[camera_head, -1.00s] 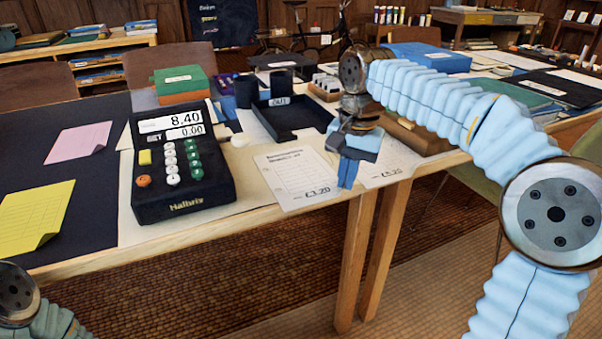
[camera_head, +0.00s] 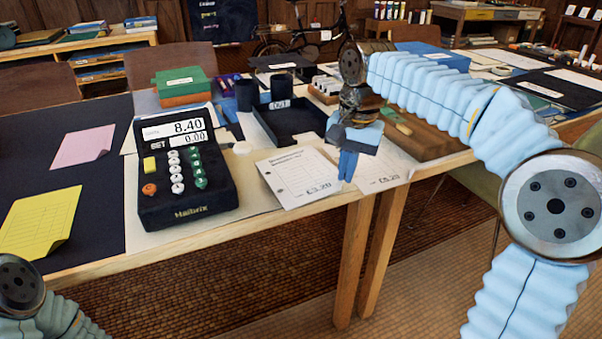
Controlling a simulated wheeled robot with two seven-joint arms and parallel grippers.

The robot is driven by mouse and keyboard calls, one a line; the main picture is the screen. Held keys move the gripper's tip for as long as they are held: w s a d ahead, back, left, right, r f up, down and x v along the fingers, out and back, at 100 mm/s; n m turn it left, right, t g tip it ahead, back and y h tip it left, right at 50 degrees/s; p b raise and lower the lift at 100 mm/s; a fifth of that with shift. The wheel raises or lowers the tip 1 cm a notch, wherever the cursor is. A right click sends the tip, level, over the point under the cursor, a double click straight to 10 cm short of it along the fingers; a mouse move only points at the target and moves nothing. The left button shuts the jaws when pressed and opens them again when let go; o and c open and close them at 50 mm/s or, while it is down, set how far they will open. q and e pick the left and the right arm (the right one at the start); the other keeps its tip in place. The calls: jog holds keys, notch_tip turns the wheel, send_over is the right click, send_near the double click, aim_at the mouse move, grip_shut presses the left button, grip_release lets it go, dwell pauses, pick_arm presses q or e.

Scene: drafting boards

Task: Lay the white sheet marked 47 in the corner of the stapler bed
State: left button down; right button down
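I see no sheet that reads 47 and nothing I can identify as a stapler bed. A white printed sheet (camera_head: 300,178) marked £3.20 lies at the table's front edge. A second white sheet (camera_head: 384,172) with a price, too blurred to read surely, lies to its right. My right gripper (camera_head: 348,166) points down over the gap between these sheets, its blue fingers together. Nothing shows between the fingers, and I cannot tell whether the tips touch paper. My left gripper is out of view; only part of my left arm shows at the lower left.
A black machine (camera_head: 184,166) showing 8.40 and 0.00 stands left of the sheets. A dark tray (camera_head: 290,125) lies behind them and a brown block (camera_head: 424,138) to the right. Pink (camera_head: 84,146) and yellow (camera_head: 38,222) sheets lie at left.

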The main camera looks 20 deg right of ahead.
jog(key=shift+r+p, duration=0.7)
jog(key=shift+r, duration=0.2)
jog(key=shift+r+p, duration=0.8)
jog(key=shift+r, duration=0.35)
jog(key=shift+s, duration=0.1)
